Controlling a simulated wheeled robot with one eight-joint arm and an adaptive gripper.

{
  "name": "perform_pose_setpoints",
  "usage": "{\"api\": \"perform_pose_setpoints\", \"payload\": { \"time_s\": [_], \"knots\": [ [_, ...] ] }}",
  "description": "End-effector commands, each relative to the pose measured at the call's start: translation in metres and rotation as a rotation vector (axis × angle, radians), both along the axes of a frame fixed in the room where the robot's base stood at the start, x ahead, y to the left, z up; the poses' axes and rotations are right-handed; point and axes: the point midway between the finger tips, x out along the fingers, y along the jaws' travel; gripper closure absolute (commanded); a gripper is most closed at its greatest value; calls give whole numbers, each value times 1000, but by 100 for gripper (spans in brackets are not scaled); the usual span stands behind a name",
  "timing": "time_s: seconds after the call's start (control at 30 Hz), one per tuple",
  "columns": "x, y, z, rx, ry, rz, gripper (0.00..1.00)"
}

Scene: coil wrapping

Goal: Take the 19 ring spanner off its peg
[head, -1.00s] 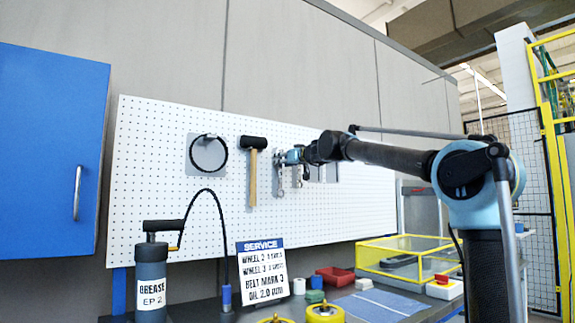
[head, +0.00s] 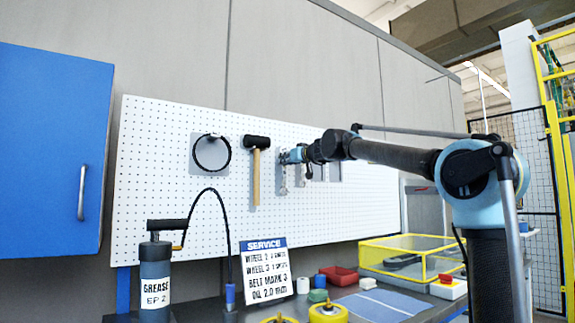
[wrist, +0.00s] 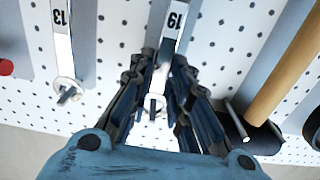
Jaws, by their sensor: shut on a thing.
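The 19 ring spanner (wrist: 173,30) is the silver one with a "19" label, seen upside down in the wrist view. Its ring end lies between the fingers of my gripper (wrist: 157,88), which is shut on it. A peg tip shows at the ring, so it appears to be still around its peg; the fingers partly hide this. In the head view my gripper (head: 284,157) is at the pegboard, over the spanners' upper ends. A 13 spanner (wrist: 62,40) hangs on its own peg to the left in the wrist view.
A mallet (head: 256,170) hangs close beside the spanners; its handle (wrist: 290,65) is at right in the wrist view. A black ring (head: 197,163) hangs further left on the pegboard (head: 150,220). Below are a grease pump (head: 155,275), a service sign (head: 265,275) and a yellow-framed box (head: 400,243).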

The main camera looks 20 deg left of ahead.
Motion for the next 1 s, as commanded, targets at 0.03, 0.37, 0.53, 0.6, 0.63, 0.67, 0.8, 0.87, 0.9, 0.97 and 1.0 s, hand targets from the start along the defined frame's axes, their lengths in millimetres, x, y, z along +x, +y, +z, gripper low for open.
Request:
{"api": "perform_pose_setpoints", "payload": {
  "time_s": [0.03,0.37,0.53,0.6,0.63,0.67,0.8,0.87,0.9,0.97,1.0],
  "knots": [
    [0,0,1,0,0,0,100],
    [0,0,3,0,0,0,100],
    [-2,-1,4,0,0,0,100],
    [-3,-4,4,0,0,0,100],
    [-4,-5,4,0,0,0,100],
    [-5,-6,4,0,0,0,100],
    [-10,-11,4,0,0,0,100],
    [-12,-14,4,0,0,0,100],
    [-13,-15,4,0,0,0,100],
    [-15,-17,3,0,0,0,100],
    [-16,-19,3,0,0,0,100]
  ]
}}
